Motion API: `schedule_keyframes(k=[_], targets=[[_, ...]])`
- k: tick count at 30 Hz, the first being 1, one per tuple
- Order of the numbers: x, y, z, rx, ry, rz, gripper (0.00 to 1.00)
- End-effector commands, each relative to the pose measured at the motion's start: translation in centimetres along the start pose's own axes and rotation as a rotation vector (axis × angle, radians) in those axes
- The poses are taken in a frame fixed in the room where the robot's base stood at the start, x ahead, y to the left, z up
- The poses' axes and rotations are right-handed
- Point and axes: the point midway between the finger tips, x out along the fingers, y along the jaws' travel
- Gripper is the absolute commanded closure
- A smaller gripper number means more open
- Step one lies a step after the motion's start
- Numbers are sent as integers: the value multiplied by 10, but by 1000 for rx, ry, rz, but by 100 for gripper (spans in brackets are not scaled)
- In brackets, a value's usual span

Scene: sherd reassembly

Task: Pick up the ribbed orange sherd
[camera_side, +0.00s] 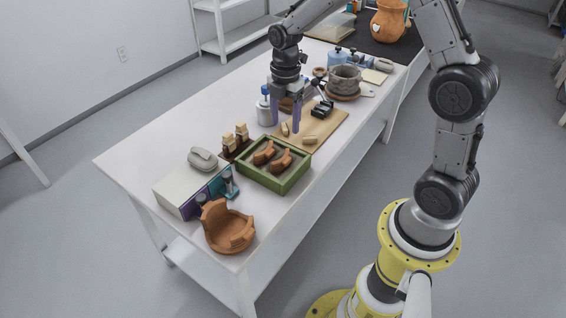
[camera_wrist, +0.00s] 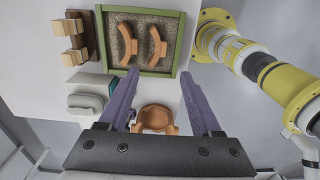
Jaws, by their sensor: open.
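Two curved orange sherds lie apart in a green-rimmed tray (camera_side: 247,179) with a grey-brown bed. One sherd (camera_side: 264,152) is farther left in the side view, the other sherd (camera_side: 281,161) farther right. They also show in the wrist view as a left sherd (camera_wrist: 127,39) and a right sherd (camera_wrist: 157,46). I cannot clearly tell which one is ribbed.
A broken orange pot (camera_side: 228,232) stands at the table's near end. A white box (camera_side: 178,187) with a grey object on top is left of the tray. Wooden blocks (camera_side: 235,138) stand behind it. A wooden board (camera_side: 325,132) and a grey pot (camera_side: 345,78) lie beyond.

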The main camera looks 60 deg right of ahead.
Motion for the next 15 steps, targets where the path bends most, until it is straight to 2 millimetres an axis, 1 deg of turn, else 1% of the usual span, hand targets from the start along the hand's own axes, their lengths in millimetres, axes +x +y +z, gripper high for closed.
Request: schedule_keyframes(k=[1, 3, 7, 12, 15], targets=[[10, -2, 0, 0, 1, -7, 34], [25, -2, 0, 0, 1, -8, 34], [48, -2, 0, 0, 1, -6, 34], [68, -1, 0, 0, 0, -2, 34], [73, -1, 0, 0, 0, -2, 34]])
